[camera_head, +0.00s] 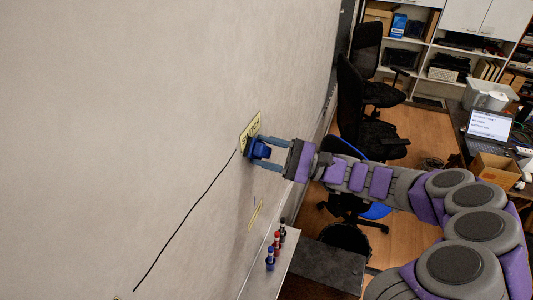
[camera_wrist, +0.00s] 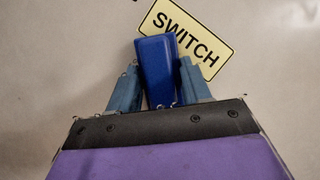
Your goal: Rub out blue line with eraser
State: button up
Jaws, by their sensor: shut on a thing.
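My gripper (camera_head: 268,151) is shut on a blue eraser (camera_head: 258,149) at the whiteboard-like wall. In the wrist view the eraser (camera_wrist: 156,68) stands between the two fingers, overlapping the left part of a yellow "SWITCH" label (camera_wrist: 190,38). Whether the eraser touches the wall is unclear. The blue line is not visible in the wrist view. The wall behind the eraser is hidden.
A black line (camera_head: 185,221) runs from the SWITCH label down left to another label at the bottom edge. Blue, red and black markers (camera_head: 276,246) stand on a ledge (camera_head: 268,278) below. Black chairs (camera_head: 363,105) and a desk with a laptop (camera_head: 489,125) are to the right.

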aim_at(253, 206)
jog(key=shift+f+b, duration=6.1)
jog(key=shift+f, duration=5.15)
jog(key=shift+r, duration=0.1)
jog(key=shift+s+d, duration=0.1)
jog(key=shift+d, duration=0.35)
jog(key=shift+s+d+p, duration=0.25)
jog(key=shift+s+d, duration=0.05)
jog(key=shift+d, duration=0.5)
jog(key=shift+s+d+p, duration=0.25)
jog(key=shift+s+d, duration=0.05)
jog(key=shift+d, duration=0.45)
jog(key=shift+s+d+p, duration=0.25)
jog(key=shift+s+d, duration=0.05)
jog(key=shift+d, duration=0.5)
jog(key=shift+s+d+p, duration=0.2)
jog(key=shift+s+d, duration=0.05)
jog(key=shift+d, duration=0.45)
jog(key=shift+s+d+p, duration=0.15)
jog(key=shift+s+d, duration=0.1)
jog(key=shift+d, duration=0.45)
